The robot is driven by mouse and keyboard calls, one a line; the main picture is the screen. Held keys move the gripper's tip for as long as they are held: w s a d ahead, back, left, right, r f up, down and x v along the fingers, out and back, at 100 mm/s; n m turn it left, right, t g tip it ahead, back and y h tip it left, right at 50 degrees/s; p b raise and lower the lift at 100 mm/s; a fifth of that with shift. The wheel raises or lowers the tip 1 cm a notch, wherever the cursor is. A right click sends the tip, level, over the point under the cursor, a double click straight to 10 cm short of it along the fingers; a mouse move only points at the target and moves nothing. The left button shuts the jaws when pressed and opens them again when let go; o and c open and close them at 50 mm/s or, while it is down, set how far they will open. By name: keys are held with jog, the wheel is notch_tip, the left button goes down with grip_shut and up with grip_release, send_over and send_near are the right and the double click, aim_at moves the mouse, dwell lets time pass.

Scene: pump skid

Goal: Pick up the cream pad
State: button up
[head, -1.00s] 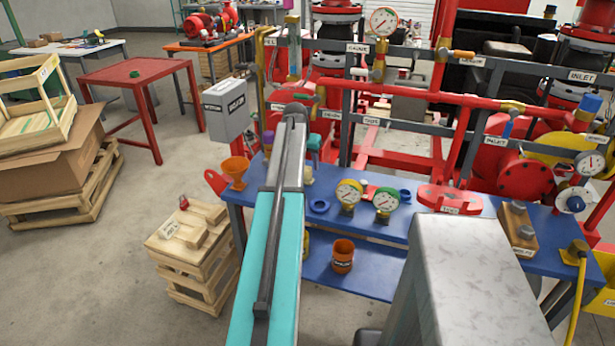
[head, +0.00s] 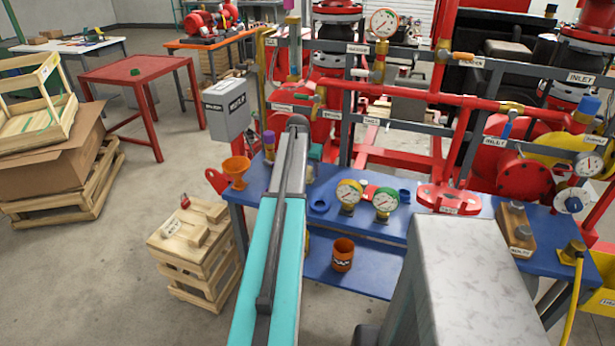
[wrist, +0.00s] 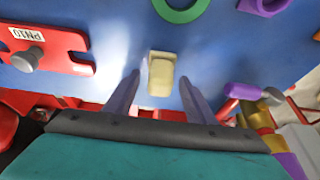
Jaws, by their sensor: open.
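The cream pad (wrist: 161,75) is a small, pale block lying on the blue bench (wrist: 120,70) in the wrist view. My gripper (wrist: 160,82) is open, with one finger on either side of the pad's near end. I cannot tell whether the fingers touch it or how far above the bench they are. In the head view my arm covers the gripper, and a small pale patch just right of the arm seems to be the pad (head: 310,173).
A red plate (wrist: 50,50) lies left of the pad. A green ring (wrist: 180,8) and a purple ring (wrist: 262,5) lie beyond it. A purple-handled valve (wrist: 250,92) is on the right. In the head view, gauges (head: 348,194) and an orange cup (head: 343,254) stand nearby.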

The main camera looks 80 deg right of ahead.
aim_at(309, 166)
jog(key=c, duration=1.1)
jog(key=shift+r, duration=0.1)
jog(key=shift+r+b, duration=0.8)
jog(key=shift+r, duration=0.85)
jog(key=s+a+b, duration=0.1)
jog(key=s+a, duration=0.1)
jog(key=a, duration=0.3)
jog(key=s+a+r+b, duration=0.1)
jog(key=s+a, duration=0.1)
jog(key=a, duration=0.3)
jog(key=s+a+b, duration=0.1)
jog(key=s+a, duration=0.1)
jog(key=a, duration=0.3)
jog(key=shift+r, duration=0.3)
